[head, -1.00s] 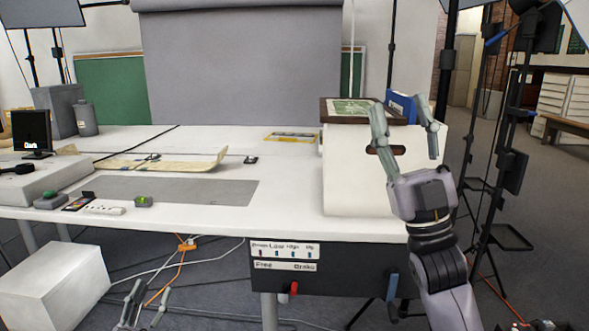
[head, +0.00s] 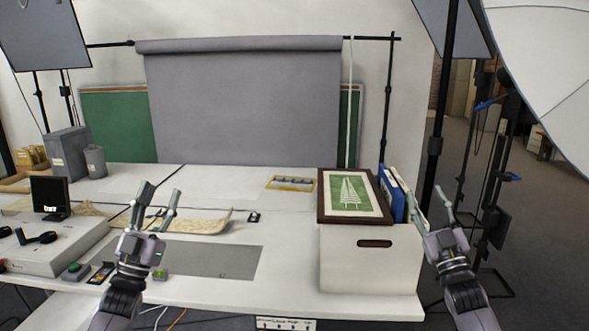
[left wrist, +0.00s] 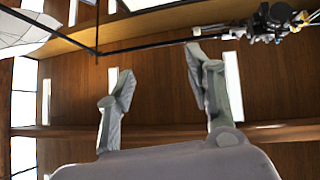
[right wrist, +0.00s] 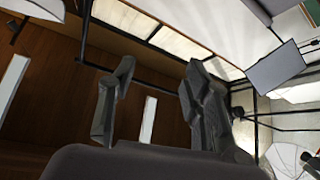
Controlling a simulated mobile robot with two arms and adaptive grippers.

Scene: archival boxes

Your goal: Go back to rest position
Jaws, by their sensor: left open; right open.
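My left gripper (head: 157,208) is raised above the left part of the white table, pointing up, open and empty. In the left wrist view its two fingers (left wrist: 160,90) stand apart with only the wooden ceiling and lights behind them. My right gripper (head: 432,205) is raised just right of the white archival box (head: 345,272), pointing up, open and empty. In the right wrist view its fingers (right wrist: 157,95) are apart with nothing between them. I cannot tell whether the right gripper touches the box.
A framed green picture (head: 352,193) and blue folders (head: 391,197) are at the box's top. The table (head: 290,285) also holds a parchment (head: 205,221), a yellow-framed item (head: 290,183), a grey mat (head: 220,262) and a scanner-like device (head: 50,250). Light stands (head: 440,130) are at the right.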

